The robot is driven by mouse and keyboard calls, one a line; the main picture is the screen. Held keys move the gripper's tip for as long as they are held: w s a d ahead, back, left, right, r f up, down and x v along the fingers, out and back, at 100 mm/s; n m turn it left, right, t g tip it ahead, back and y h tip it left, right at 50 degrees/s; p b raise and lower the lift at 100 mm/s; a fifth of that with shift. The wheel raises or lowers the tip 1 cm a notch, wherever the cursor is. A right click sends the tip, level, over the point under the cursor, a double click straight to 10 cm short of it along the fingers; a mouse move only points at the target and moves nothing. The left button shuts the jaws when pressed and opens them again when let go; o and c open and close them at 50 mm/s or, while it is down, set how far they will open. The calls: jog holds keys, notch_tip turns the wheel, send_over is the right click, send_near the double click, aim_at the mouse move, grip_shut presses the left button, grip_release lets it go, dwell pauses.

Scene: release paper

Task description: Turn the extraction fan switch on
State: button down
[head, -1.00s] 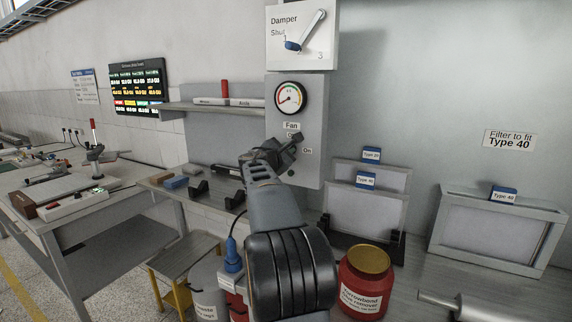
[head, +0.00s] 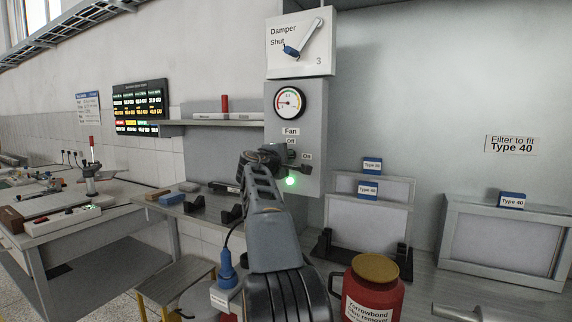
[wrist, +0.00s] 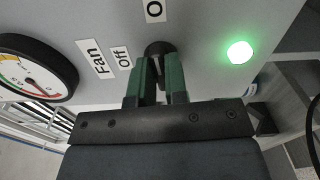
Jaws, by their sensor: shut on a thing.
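The extraction fan switch is a dark round knob (wrist: 158,47) on the grey control panel (head: 312,118), beside the printed Fan, Off and On labels. My gripper (wrist: 160,82) is shut on the switch, with its green fingers on either side of it in the wrist view. In the head view my gripper (head: 287,162) is at the panel and hides most of the switch, so its exact pointing is hard to read. A green lamp (wrist: 240,52) beside the switch is lit; it also glows in the head view (head: 291,181).
A round gauge (head: 289,102) sits above the switch, and a damper lever (head: 303,40) above that. A shelf (head: 215,122) juts out left of the panel. Framed filters (head: 368,222) and a red tub (head: 372,295) stand at the lower right.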

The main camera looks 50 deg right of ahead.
jog(key=shift+m+b, duration=0.3)
jog(key=shift+m, duration=0.3)
jog(key=c, duration=1.1)
grip_release()
jog(key=shift+c, duration=0.2)
jog(key=b+v, duration=0.3)
jog(key=v, duration=1.1)
jog(key=shift+d, duration=0.1)
